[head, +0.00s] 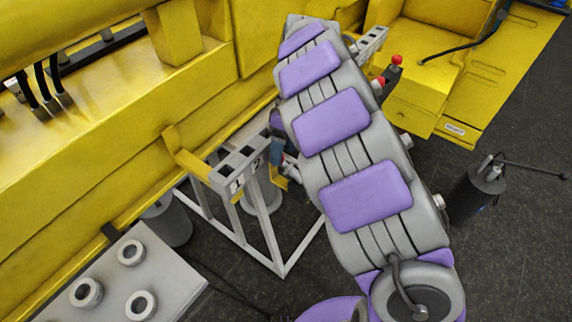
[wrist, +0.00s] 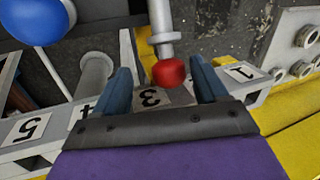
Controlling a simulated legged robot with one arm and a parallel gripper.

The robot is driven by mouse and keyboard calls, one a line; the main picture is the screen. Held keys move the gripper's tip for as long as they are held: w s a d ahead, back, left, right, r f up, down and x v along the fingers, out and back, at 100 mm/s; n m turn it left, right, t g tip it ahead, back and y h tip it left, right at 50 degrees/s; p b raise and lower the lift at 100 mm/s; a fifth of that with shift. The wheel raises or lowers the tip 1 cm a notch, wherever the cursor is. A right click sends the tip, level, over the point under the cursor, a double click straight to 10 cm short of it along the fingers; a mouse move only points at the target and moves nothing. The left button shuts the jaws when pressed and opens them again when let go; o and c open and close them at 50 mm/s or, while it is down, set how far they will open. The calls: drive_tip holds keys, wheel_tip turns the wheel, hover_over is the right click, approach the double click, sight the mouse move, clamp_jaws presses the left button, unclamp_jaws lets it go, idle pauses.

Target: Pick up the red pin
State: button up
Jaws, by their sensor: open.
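The red pin (wrist: 169,73) has a round red head on a grey collared shaft, which runs up out of the top of the wrist view. My gripper (wrist: 161,66) has two blue fingers, spread wide apart. The red head lies between them in the picture, with a visible gap on each side. I cannot tell how deep it is between the fingers. The numbered rack (wrist: 236,84) is behind it, with the label 3 partly covered by the red head. In the head view my arm hides most of the gripper and that side of the rack (head: 240,172).
A blue ball-shaped head (wrist: 38,18) is at the wrist view's upper left. In the head view, yellow machinery (head: 90,160) borders the rack. A grey plate with round sockets (head: 170,285) is at lower left, and a dark cylinder (head: 475,195) stands right of my arm.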

drive_tip(key=x, duration=0.3)
drive_tip(key=shift+s+a+f+b, duration=0.2)
drive_tip(key=shift+s+a+b, duration=0.1)
drive_tip(key=shift+s+a, duration=0.05)
drive_tip(key=shift+a, duration=0.4)
drive_tip(key=shift+d, duration=0.25)
drive_tip(key=shift+c, duration=1.3)
drive_tip(key=shift+a, duration=0.1)
clamp_jaws()
